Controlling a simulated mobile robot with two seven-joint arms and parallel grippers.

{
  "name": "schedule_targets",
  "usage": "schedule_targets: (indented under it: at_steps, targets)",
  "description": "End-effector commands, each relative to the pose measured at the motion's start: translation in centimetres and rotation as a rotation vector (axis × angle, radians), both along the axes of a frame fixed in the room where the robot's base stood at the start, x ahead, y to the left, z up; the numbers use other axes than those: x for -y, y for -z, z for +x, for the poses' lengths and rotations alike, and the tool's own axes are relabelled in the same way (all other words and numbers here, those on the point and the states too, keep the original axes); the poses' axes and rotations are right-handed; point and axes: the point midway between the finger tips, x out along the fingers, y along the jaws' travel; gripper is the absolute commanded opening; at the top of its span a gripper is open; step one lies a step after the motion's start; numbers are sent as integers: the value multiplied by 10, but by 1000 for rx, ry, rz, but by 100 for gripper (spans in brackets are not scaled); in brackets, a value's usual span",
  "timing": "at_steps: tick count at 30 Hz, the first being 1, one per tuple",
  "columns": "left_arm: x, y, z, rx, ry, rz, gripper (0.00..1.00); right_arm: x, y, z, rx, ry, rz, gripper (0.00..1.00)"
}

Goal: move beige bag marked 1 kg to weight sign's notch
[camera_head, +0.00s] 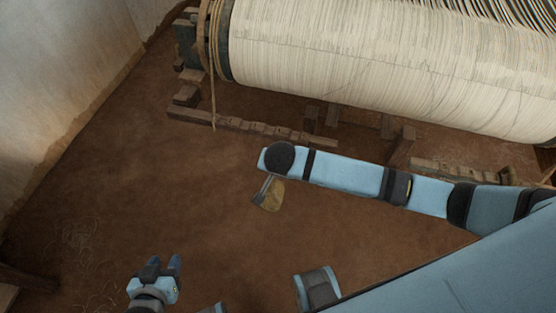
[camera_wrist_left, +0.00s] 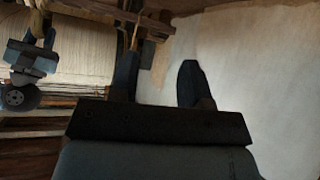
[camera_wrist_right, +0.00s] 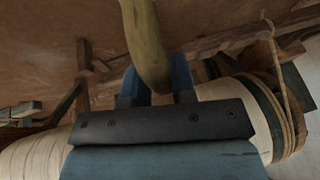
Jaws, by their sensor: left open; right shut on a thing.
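The beige bag (camera_head: 270,197) is in my right gripper (camera_head: 262,186), off to the left end of the right arm in the head view. In the right wrist view the bag (camera_wrist_right: 145,45) fills the space between the fingers, long and tan; no 1 kg mark is readable. Low notched wooden rails (camera_head: 262,129) lie below the cloth roll; I cannot tell which notch has the weight sign, and no sign is readable. My left gripper (camera_head: 163,267) is open and empty at the lower left; its spread fingers also show in the left wrist view (camera_wrist_left: 158,82).
The large cream warp roll (camera_head: 370,60) of the loom spans the top right, with a rope (camera_head: 213,85) at its left end. A pale wall (camera_head: 60,90) stands at left. The brown earth floor (camera_head: 130,190) between is clear.

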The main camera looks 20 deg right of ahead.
Motion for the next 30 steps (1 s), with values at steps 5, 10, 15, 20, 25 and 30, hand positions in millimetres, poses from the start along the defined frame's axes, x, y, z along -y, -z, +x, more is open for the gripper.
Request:
schedule_targets:
  at_steps: [5, 10, 15, 20, 25, 30]
  targets:
    - [0, -9, -1, -3, -1, -2, 43, -9, -6, -11, 2, -1, 4, 0]
    - [-1, -13, -2, -12, -4, -6, 43, -16, -7, -22, 1, 0, 4, 0]
    - [-2, -12, -4, -25, -6, 0, 43, -23, -8, -33, 1, 0, 4, 0]
    - [-3, -20, -3, -14, -6, 4, 43, -30, -9, -43, 1, 0, 4, 0]
    - [-3, -29, -2, 1, -3, 7, 43, -37, -10, -54, 0, 1, 3, 0]
    - [-4, -33, -3, 2, 1, 16, 43, -45, -12, -65, 0, 1, 3, 0]
